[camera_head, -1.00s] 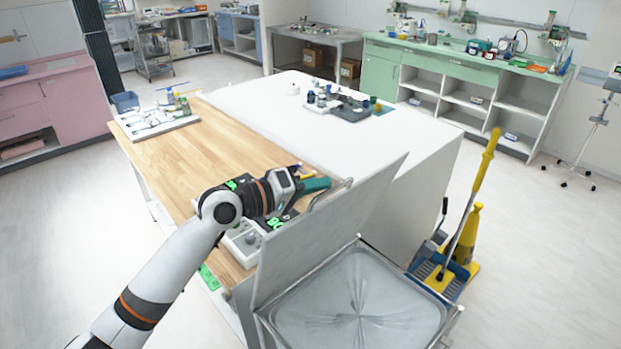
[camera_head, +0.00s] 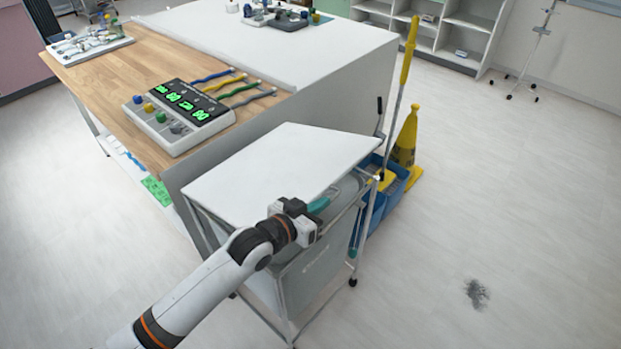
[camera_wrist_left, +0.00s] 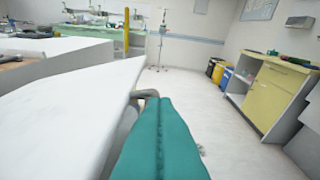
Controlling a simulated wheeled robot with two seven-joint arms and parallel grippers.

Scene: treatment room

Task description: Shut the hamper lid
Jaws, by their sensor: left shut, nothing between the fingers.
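The hamper (camera_head: 312,268) is a grey bag in a wheeled metal frame, beside the wooden-topped bench. Its white lid (camera_head: 283,160) now lies over most of the opening and looks nearly level. A gap shows between the lid's near right edge and the rim. My left gripper (camera_head: 319,206), with teal fingers, is shut and empty at that edge. In the left wrist view the teal fingers (camera_wrist_left: 160,140) are together beside the white lid (camera_wrist_left: 75,110), close to its edge and a grey handle-like piece (camera_wrist_left: 147,94). Whether they touch cannot be told. My right gripper is not in view.
A monitor box (camera_head: 180,114) with green readouts sits on the wooden bench top (camera_head: 110,85) behind the hamper. A mop with a yellow handle (camera_head: 407,65), a yellow cone (camera_head: 406,135) and a blue bucket (camera_head: 392,187) stand right behind it. The floor at right is open, with a dark stain (camera_head: 477,293).

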